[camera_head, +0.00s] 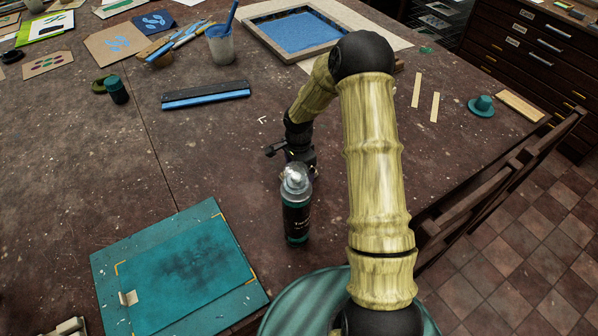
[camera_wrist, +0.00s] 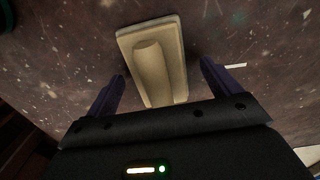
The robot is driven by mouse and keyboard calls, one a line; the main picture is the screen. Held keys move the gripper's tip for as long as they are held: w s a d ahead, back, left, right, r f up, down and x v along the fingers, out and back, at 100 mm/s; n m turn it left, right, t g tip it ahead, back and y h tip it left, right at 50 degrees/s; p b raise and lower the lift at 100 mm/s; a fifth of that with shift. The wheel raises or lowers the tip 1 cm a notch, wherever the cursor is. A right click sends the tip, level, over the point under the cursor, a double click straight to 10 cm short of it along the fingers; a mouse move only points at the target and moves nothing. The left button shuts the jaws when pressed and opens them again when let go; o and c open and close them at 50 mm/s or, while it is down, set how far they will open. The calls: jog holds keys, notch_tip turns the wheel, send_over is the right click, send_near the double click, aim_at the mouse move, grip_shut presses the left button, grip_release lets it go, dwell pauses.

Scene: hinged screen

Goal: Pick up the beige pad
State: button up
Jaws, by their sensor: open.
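The beige pad (camera_wrist: 175,45) shows in the wrist view as a flat rectangular plate with a raised, rounded grip along it. It lies on the dark, speckled table. My gripper (camera_wrist: 160,74) is open, with one purple finger to each side of the pad in the picture. The pad's near end is hidden behind the gripper body, and I see no finger touching it. In the head view my gripper (camera_head: 291,160) is low over the table behind a spray bottle, and I cannot make out the pad there.
The teal spray bottle (camera_head: 296,212) stands just in front of my gripper. A teal board (camera_head: 115,262) lies at front left. A blue-edged squeegee (camera_head: 205,96) and framed screen (camera_head: 257,40) lie farther back. Bare table lies left of the gripper. A chair (camera_head: 500,165) stands at right.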

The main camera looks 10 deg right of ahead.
jog(key=shift+s+a, duration=0.1)
jog(key=shift+a, duration=0.1)
jog(key=shift+c, duration=1.3)
jog(key=shift+d, duration=0.15)
jog(key=c, duration=0.9)
jog(key=shift+r, duration=0.1)
notch_tip(320, 180, up, 10)
jog(key=shift+f+b, duration=0.1)
jog(key=shift+b, duration=0.75)
